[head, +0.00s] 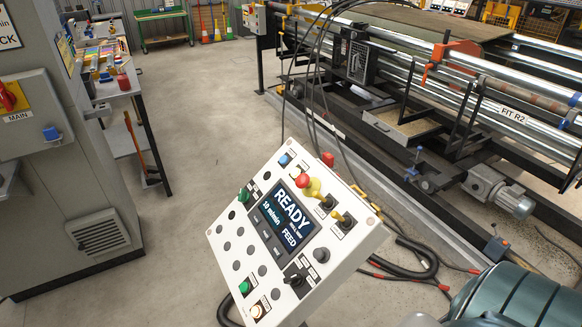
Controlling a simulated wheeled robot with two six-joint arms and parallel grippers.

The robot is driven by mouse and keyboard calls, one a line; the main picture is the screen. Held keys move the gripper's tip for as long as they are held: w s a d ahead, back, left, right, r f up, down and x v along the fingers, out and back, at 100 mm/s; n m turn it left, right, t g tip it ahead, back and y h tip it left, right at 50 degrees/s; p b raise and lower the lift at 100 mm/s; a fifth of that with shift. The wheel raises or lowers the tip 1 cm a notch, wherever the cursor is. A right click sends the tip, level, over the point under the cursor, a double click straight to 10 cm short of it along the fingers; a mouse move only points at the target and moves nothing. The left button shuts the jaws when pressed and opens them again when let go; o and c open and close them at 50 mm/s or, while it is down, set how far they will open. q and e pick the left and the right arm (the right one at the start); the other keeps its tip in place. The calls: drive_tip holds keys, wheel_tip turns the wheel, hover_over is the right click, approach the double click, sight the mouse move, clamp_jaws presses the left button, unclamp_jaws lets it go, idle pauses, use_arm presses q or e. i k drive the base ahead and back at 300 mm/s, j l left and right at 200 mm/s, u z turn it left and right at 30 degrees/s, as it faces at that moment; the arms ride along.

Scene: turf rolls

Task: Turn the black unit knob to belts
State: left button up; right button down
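A tilted white control panel (222,230) stands in the middle of the head view. Its dark screen (283,221) reads READY, 10 m/min and FEED. A black knob (297,276) with a pointer-shaped handle sits near the panel's lower right edge. The small lettering around it is too small to read, so I cannot tell which position it points to. Two more dark switches with yellow parts, one of them here (345,221), sit at the upper right of the panel.
A red button on a yellow base (305,183) stands out from the panel top. Black cables (420,262) lie on the floor to the right. A roller machine (440,110) fills the upper right, and a grey cabinet (70,170) the left.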

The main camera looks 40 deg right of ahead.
sight(296, 279)
drive_tip(key=z, duration=1.15)
